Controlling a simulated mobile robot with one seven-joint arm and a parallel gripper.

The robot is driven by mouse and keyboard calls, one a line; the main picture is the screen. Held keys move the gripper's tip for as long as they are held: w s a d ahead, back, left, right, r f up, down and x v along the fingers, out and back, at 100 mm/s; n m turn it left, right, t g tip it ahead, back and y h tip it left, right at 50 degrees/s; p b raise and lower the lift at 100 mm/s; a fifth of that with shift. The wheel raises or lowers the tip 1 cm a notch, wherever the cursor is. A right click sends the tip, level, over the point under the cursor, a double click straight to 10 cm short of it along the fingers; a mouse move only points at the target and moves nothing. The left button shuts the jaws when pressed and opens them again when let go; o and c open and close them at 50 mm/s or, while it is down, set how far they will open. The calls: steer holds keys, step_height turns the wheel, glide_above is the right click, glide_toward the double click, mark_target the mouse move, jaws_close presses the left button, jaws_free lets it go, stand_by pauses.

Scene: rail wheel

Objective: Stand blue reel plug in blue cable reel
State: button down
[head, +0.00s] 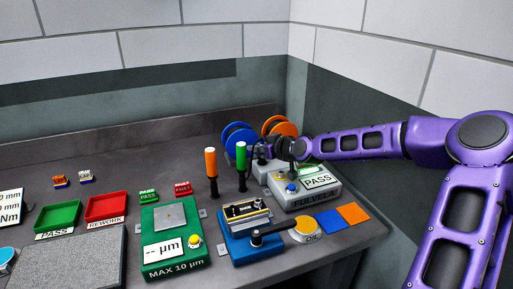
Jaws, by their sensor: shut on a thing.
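The blue cable reel (238,136) stands upright at the back of the bench, left of the orange reel. My gripper (292,174) is small in view and points down over the grey tester marked FULVELA (312,198), in front of the reels. It is shut on a small blue piece that looks like the blue reel plug (291,187), low at the tester's top. Whether the plug touches the tester or sits in it, I cannot tell. The wrist hides part of the area behind it.
The orange reel (279,126) stands beside the blue one. Orange (211,164) and green (241,156) handled tools stand upright left of my gripper. A blue fixture (246,236) and a green gauge (173,240) stand in front. Walls close the back and right.

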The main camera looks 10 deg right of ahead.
steer(key=shift+f, duration=0.15)
stand_by(0.8)
steer(key=shift+r, duration=0.2)
steer(key=shift+f+b, duration=0.3)
steer(key=shift+f, duration=0.2)
stand_by(1.1)
steer(key=shift+r+p, duration=0.3)
steer(key=shift+r, duration=0.05)
stand_by(0.3)
steer(key=c, duration=0.7)
jaws_free()
steer(key=shift+c, duration=0.2)
steer(key=p+v, duration=0.2)
steer(key=v, duration=1.5)
steer(key=shift+s+p, duration=0.2)
steer(key=shift+p, duration=0.1)
